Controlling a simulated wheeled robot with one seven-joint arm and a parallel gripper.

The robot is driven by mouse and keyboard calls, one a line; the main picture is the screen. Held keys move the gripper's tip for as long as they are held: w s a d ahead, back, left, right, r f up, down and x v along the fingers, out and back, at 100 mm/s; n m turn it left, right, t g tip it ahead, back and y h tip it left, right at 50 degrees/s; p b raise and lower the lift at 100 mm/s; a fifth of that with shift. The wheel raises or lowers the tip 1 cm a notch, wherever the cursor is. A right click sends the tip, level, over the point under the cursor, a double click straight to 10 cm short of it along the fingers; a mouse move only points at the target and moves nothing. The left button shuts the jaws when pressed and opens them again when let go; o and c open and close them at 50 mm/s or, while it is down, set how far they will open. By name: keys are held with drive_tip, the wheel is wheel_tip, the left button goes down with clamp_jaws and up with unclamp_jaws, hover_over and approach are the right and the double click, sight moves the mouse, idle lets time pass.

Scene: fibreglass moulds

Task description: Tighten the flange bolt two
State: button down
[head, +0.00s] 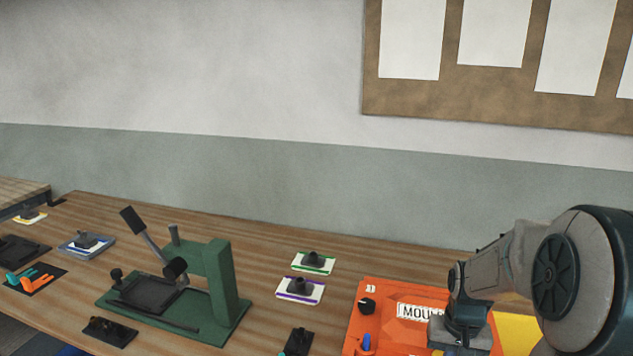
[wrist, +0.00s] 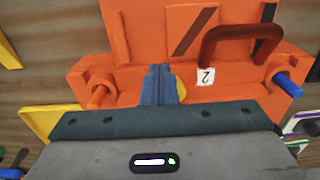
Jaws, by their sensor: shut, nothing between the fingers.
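The orange mould (head: 385,300) lies on the bench at the lower right of the head view. A blue bolt (wrist: 288,84) sticks out at the right flange and an orange bolt (wrist: 97,95) at the left flange. I cannot tell which is bolt two. My gripper (wrist: 160,70) is shut and empty, its fingertips over the mould between the two bolts, left of the label. In the head view my arm covers the mould's right part.
A dark red handle (wrist: 235,32) rises from the mould behind the label. A green press (head: 225,290) stands left on the bench. Small trays with black parts (head: 313,263) lie between it and the mould. Bare wood lies behind the trays.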

drive_tip(key=shift+w+a, duration=0.3)
drive_tip(key=shift+a, duration=0.55)
drive_tip(key=shift+w+a, duration=0.1)
drive_tip(key=shift+a, duration=0.1)
idle(0.4)
drive_tip(key=shift+s+a, duration=0.15)
drive_tip(key=shift+s, duration=0.15)
wheel_tip(320, 180, up, 6)
drive_tip(key=p, duration=0.4)
